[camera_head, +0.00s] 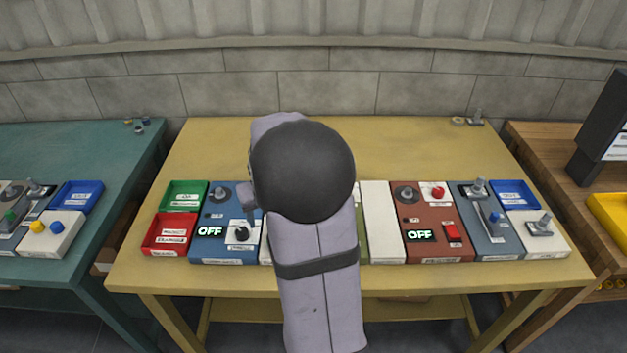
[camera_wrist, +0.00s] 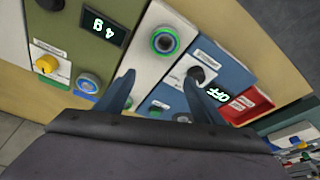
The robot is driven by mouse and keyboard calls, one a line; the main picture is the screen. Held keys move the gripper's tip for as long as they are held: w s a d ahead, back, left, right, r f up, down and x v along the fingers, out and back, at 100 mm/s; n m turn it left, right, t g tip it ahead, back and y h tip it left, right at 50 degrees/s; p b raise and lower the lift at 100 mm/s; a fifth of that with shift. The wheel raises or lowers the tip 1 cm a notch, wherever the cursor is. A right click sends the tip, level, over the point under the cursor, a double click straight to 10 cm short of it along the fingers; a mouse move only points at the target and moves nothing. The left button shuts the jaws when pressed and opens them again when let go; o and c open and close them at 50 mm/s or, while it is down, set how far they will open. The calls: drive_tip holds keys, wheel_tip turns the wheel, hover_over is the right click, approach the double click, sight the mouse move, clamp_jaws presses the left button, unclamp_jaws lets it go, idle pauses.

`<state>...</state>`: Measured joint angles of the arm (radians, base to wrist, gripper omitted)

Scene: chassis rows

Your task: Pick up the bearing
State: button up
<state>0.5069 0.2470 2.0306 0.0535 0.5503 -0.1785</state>
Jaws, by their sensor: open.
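My gripper (camera_wrist: 164,85) is open and empty in the wrist view, its two blue-grey fingers apart above a white panel and a blue panel. A round ring-shaped part (camera_wrist: 164,41) with a dark centre and a green-blue rim sits on the white panel, beyond the fingertips; it may be the bearing, but I cannot be sure. A second grey round part with a blue rim (camera_wrist: 87,83) is on the neighbouring panel, left of the fingers. In the head view my arm hides the middle panels and most of my gripper; one finger shows beside the blue panel (camera_head: 211,240).
Green (camera_head: 185,194) and red (camera_head: 171,236) trays stand at the left end of the yellow table (camera_head: 400,145). A plain white panel (camera_head: 381,222), a red-brown panel (camera_head: 437,210) and further panels stand right of my arm. A bolt (camera_head: 476,117) stands at the back right. The table's back is mostly clear.

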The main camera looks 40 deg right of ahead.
drive_tip(key=shift+d+m+t+h+p, duration=0.15)
drive_tip(key=shift+d+m+p, duration=0.45)
drive_tip(key=shift+d, duration=2.1)
drive_tip(key=shift+d+m+t+h+p, duration=0.2)
drive_tip(key=shift+d+p, duration=0.7)
drive_tip(key=shift+d, duration=1.85)
drive_tip(key=shift+d+m+g+h+p, duration=0.2)
drive_tip(key=shift+d+m+p, duration=0.45)
drive_tip(key=shift+d, duration=2.05)
drive_tip(key=shift+p+x, duration=1.2)
drive_tip(key=shift+x, duration=1.3)
drive_tip(key=shift+w+d+r, duration=0.1)
drive_tip(key=shift+c, duration=0.3)
drive_tip(key=c, duration=1.3)
drive_tip(key=shift+o, duration=0.2)
drive_tip(key=shift+r, duration=0.1)
